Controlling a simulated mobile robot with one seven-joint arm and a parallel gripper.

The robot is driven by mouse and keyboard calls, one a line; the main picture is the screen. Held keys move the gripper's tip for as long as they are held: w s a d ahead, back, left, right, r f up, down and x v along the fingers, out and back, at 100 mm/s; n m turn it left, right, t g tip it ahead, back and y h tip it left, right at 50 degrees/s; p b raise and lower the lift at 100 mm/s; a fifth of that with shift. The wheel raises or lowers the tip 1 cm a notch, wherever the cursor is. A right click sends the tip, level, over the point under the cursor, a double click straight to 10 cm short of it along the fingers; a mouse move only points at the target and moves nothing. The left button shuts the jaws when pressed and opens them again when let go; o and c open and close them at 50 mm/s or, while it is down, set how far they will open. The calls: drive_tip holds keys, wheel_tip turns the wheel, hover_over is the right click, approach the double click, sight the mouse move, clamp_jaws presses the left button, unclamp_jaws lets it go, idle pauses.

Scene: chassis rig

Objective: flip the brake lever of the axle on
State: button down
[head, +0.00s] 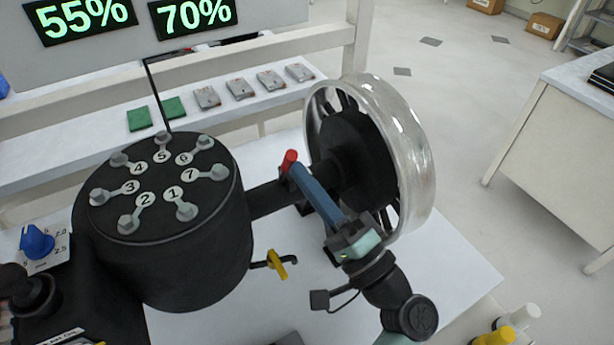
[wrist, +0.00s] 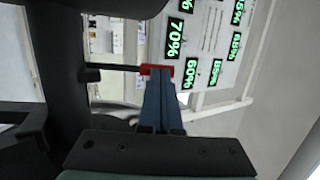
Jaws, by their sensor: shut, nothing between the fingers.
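The brake lever (wrist: 112,68) shows in the wrist view as a thin dark rod ending in a red tip (wrist: 157,69). In the head view the red tip (head: 290,158) stands beside the axle (head: 275,198), between the black drum and the wheel (head: 415,140). My gripper (head: 297,173) has blue fingers, shut and empty, with their ends right at the red tip. In the wrist view the fingertips (wrist: 160,76) overlap the red tip's lower edge; I cannot tell whether they touch. The lever's base is hidden in the head view.
The black drum (head: 195,260) carries several numbered small levers on top. A yellow-handled lever (head: 277,264) sticks out below the axle. A blue knob (head: 37,242) is at the left. Display panels (head: 195,17) hang behind.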

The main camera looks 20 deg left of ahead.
drive_tip(key=r+h+p, duration=0.1)
drive_tip(key=p, duration=0.2)
drive_tip(key=w+a+r+g+h+p, duration=0.1)
drive_tip(key=p, duration=0.2)
drive_tip(key=w+a+r+m+h+p, duration=0.1)
drive_tip(key=p, duration=0.2)
drive_tip(key=shift+a+r+h+p, duration=0.25)
drive_tip(key=shift+r+h+p, duration=0.05)
drive_tip(key=shift+r+p, duration=0.1)
drive_tip(key=a+g+h+p, duration=0.1)
drive_tip(key=p, duration=0.1)
drive_tip(key=shift+w+p, duration=0.3)
drive_tip(key=shift+w, duration=0.05)
drive_tip(key=shift+w+a+f+m+g+h+p, duration=0.2)
drive_tip(key=shift+w+a+m+g+h+p, duration=0.1)
drive_tip(key=shift+w+a+h+p, duration=0.4)
drive_tip(key=shift+a, duration=0.15)
drive_tip(key=shift+r, duration=0.2)
